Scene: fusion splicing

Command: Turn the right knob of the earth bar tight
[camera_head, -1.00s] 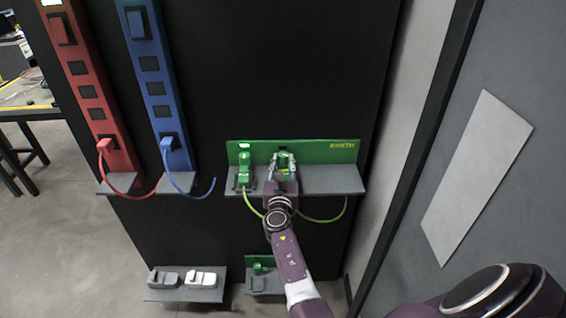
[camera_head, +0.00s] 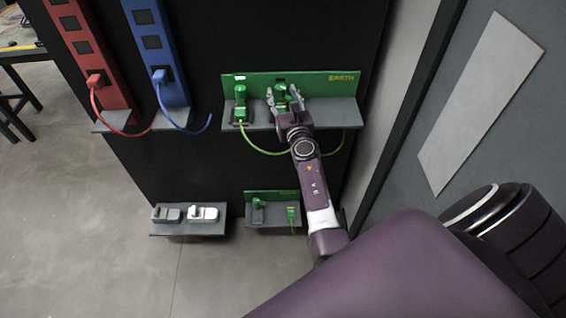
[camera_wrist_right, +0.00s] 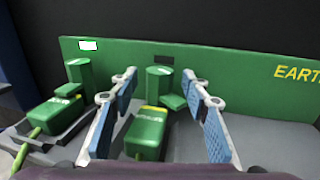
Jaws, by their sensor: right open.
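The green earth bar (camera_head: 318,82) is fixed to the dark panel above a grey shelf. Its right knob (camera_head: 281,91) is a green upright cylinder with a small wing, clearest in the right wrist view (camera_wrist_right: 160,80). The wing points toward the lower right there. My right gripper (camera_head: 284,97) is open at this knob. In the wrist view its blue-padded fingers (camera_wrist_right: 160,118) stand apart on either side, with a green plug block (camera_wrist_right: 147,133) between them and in front of the knob. I see no clear contact. My left gripper is not in view.
The left knob (camera_wrist_right: 78,76) and its plug (camera_wrist_right: 57,113) with a green-yellow cable are left of the gripper. A red bar (camera_head: 85,55) and a blue bar (camera_head: 155,50) stand further left. Lower shelves hold small parts. A grey wall is close on the right.

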